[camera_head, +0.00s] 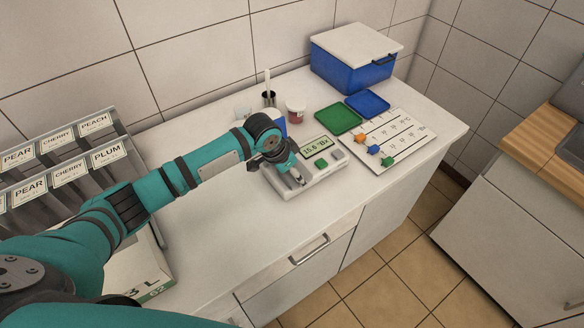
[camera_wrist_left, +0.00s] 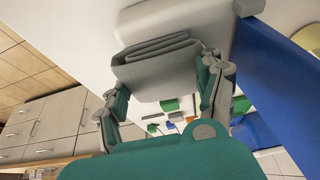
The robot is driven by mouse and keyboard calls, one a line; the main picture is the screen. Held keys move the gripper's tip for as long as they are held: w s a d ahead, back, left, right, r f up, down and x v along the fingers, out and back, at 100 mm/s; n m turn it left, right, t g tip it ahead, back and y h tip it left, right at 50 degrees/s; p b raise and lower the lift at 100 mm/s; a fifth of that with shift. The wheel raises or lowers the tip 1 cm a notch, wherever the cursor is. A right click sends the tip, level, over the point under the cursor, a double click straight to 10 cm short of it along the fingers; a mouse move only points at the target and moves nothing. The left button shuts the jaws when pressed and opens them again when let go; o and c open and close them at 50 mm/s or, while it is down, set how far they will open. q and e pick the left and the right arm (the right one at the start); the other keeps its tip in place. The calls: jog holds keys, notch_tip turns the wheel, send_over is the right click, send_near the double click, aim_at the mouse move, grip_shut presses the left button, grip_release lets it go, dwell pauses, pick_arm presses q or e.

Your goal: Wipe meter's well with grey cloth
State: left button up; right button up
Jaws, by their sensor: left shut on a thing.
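The meter (camera_head: 328,172) is a pale box on the white counter, with a display reading about 15.6 %Bx, a green button and a grey button. My left gripper (camera_head: 293,178) is over the meter's left part, pointing down, and hides the well there. In the left wrist view my left gripper (camera_wrist_left: 162,75) is shut on the folded grey cloth (camera_wrist_left: 155,66), which spans between its fingers. Whether the cloth touches the well cannot be told. My right gripper is not in view.
A cup with a red label (camera_head: 296,113) and a dark holder (camera_head: 268,98) stand behind the meter. Green (camera_head: 338,120) and blue (camera_head: 368,103) trays, a marked board (camera_head: 408,130) with small coloured pieces and a blue cooler (camera_head: 350,70) are rightward.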

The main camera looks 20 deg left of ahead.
pick_arm(q)
jog(key=shift+a, duration=0.15)
jog(key=shift+w+a, duration=0.35)
jog(key=shift+a, duration=0.05)
jog(key=shift+d, duration=0.1)
jog(key=shift+s+d+p, duration=0.45)
jog(key=shift+p, duration=0.35)
jog(key=shift+w+a, duration=0.2)
jog(key=shift+w+a, duration=0.2)
jog(key=shift+a, duration=0.05)
